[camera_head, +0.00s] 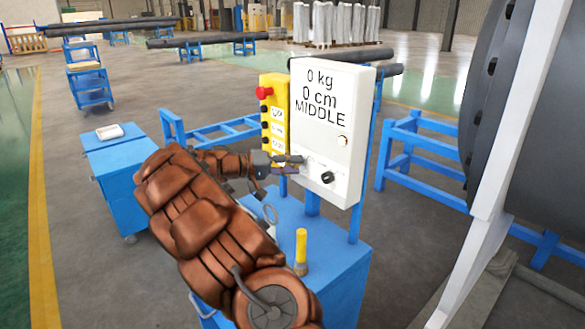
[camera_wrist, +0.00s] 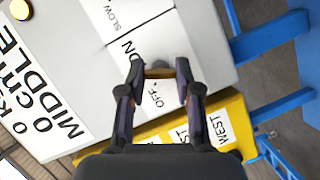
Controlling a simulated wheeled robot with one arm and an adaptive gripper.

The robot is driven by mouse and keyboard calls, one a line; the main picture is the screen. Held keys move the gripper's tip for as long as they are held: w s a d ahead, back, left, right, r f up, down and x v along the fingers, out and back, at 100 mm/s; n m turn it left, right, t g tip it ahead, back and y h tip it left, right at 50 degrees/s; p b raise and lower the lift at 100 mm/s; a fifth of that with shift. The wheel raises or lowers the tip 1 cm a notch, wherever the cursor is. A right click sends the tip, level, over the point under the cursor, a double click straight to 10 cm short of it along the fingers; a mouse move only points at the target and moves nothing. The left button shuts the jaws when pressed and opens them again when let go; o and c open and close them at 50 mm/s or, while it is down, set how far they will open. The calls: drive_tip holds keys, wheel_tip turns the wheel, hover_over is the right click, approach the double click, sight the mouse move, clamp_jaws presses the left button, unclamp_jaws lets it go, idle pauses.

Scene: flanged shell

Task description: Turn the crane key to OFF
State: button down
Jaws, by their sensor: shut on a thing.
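The white control panel (camera_head: 332,125) reads "0 kg", "0 cm" and "MIDDLE". My gripper (camera_head: 290,163) reaches its lower left part, at the panel face. In the wrist view my gripper (camera_wrist: 160,72) has its two fingertips closed around the small crane key (camera_wrist: 158,72), of which only a dark and brownish bit shows between them. The ON label (camera_wrist: 134,53) is beside the key and the OFF label (camera_wrist: 156,96) is on the side nearer the palm. Which way the key points cannot be told. The key is hidden by the fingers in the head view.
A black knob (camera_head: 327,177) and a pale round button (camera_head: 342,140) are on the panel. A yellow box (camera_head: 272,118) with a red button stands beside it. Below is a blue cabinet (camera_head: 335,255) with a yellow-topped cylinder (camera_head: 301,247). A large grey shell (camera_head: 545,120) is at right.

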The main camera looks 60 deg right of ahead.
drive_tip(key=shift+f+n+g+h+p, duration=0.2)
drive_tip(key=shift+n+h, duration=0.55)
drive_tip(key=shift+n, duration=1.5)
drive_tip(key=shift+n+g+h+p, duration=0.15)
drive_tip(key=shift+n+g+h, duration=0.4)
drive_tip(key=shift+n, duration=1.65)
drive_tip(key=shift+f+n+g+h+p, duration=0.15)
drive_tip(key=shift+n+h, duration=0.75)
drive_tip(key=shift+n, duration=1.65)
drive_tip(key=c, duration=0.8)
unclamp_jaws()
drive_tip(key=v, duration=1.2)
drive_tip(key=shift+s, duration=0.15)
drive_tip(key=shift+a, duration=0.1)
